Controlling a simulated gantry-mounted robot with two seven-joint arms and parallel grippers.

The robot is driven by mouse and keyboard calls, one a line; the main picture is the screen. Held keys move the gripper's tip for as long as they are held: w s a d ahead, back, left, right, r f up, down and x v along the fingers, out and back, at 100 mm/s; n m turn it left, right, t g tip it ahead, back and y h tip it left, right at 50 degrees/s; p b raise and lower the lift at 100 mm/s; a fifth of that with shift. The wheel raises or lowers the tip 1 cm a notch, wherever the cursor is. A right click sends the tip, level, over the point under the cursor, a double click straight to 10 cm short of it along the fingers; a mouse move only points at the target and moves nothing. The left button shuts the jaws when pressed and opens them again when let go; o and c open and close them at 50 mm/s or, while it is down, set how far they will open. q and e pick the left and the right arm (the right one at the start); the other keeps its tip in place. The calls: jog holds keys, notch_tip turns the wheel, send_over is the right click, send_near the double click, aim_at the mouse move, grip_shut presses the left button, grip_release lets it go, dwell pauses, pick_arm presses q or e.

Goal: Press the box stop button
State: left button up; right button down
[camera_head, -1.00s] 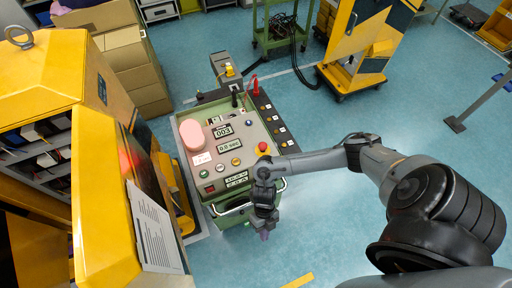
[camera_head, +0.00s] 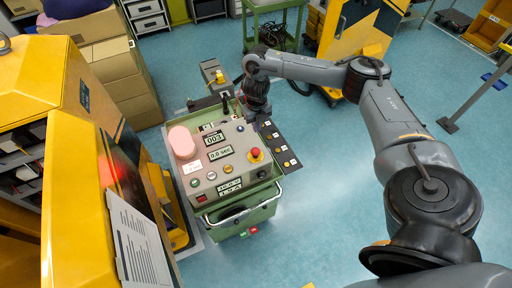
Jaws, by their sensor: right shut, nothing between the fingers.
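A green control box (camera_head: 264,202) with a grey top panel stands left of the picture's middle. A red mushroom button on a yellow base (camera_head: 255,154) sits at the panel's right side. A small red button (camera_head: 253,230) and a green one (camera_head: 243,235) show low at the box's front. I cannot tell from the picture which red button is the box stop button. My right gripper (camera_head: 252,115) is shut and empty, pointing down at the panel's far right corner, behind the mushroom button and apart from it. Its fingertips are hard to make out. My left gripper is not in view.
The panel carries a pink rounded block (camera_head: 182,142), displays and several small buttons. A dark strip with labelled switches (camera_head: 279,146) runs along its right side. A yellow cabinet (camera_head: 75,190) stands close on the left. The floor right of the box is clear.

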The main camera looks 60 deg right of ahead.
dwell(0.4)
jog(key=p, duration=0.1)
send_near(257, 150)
jog(key=f, duration=0.6)
jog(key=shift+w+a+f, duration=0.1)
jog(key=shift+a+f, duration=0.1)
jog(key=shift+f, duration=0.2)
notch_tip(257, 150, down, 2)
jog(key=shift+f+b, duration=0.1)
jog(key=shift+b, duration=0.8)
jog(key=shift+d, duration=0.1)
